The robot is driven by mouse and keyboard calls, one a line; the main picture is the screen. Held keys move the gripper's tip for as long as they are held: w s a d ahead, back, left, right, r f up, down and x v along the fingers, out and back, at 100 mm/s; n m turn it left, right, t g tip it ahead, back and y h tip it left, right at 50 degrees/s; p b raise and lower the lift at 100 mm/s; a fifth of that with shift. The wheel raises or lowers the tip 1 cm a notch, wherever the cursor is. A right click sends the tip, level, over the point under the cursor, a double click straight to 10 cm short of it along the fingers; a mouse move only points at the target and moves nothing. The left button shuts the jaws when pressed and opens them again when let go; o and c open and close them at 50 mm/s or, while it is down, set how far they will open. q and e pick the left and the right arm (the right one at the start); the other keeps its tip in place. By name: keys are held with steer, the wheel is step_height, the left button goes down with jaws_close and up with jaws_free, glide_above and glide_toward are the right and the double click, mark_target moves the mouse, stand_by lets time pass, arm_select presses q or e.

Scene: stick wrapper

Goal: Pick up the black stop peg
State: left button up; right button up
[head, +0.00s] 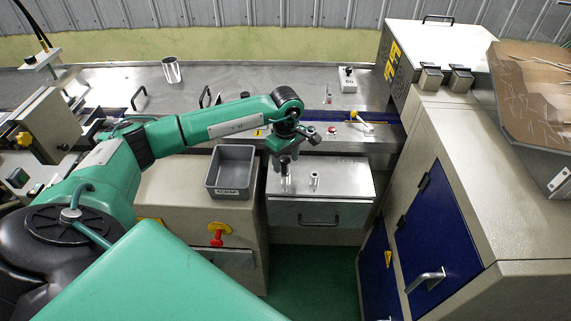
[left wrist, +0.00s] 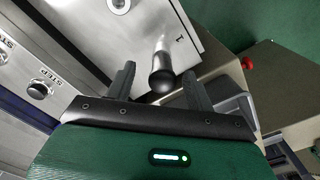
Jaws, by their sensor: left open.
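The black stop peg (left wrist: 162,79) stands on the metal top of the drawer cabinet, with a black end and a paler shaft, in the left wrist view. My left gripper (left wrist: 157,74) is open, with one finger to either side of the peg in that picture. I cannot tell whether the fingers touch it. In the head view my left gripper (head: 284,158) is over the left part of the cabinet top (head: 345,178) and partly hides the peg there. A second, silvery peg (head: 315,180) stands to the right. My right gripper is not in view.
A grey open bin (head: 231,171) sits left of the cabinet top. Behind is a machine bench with a yellow-handled lever (head: 362,120). A tall cabinet with blue doors (head: 437,225) stands on the right. The right part of the cabinet top is clear.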

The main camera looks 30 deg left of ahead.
mark_target(285, 170)
arm_select(q)
steer(key=shift+s+f+p, duration=0.1)
steer(key=shift+f+p, duration=0.2)
steer(key=shift+p, duration=0.05)
step_height(285, 170, down, 3)
steer(key=shift+f+p, duration=0.15)
steer(key=shift+p, duration=0.8)
steer(key=shift+f, duration=0.65)
steer(key=c, duration=1)
steer(key=shift+c, duration=0.3)
steer(key=shift+r, duration=0.15)
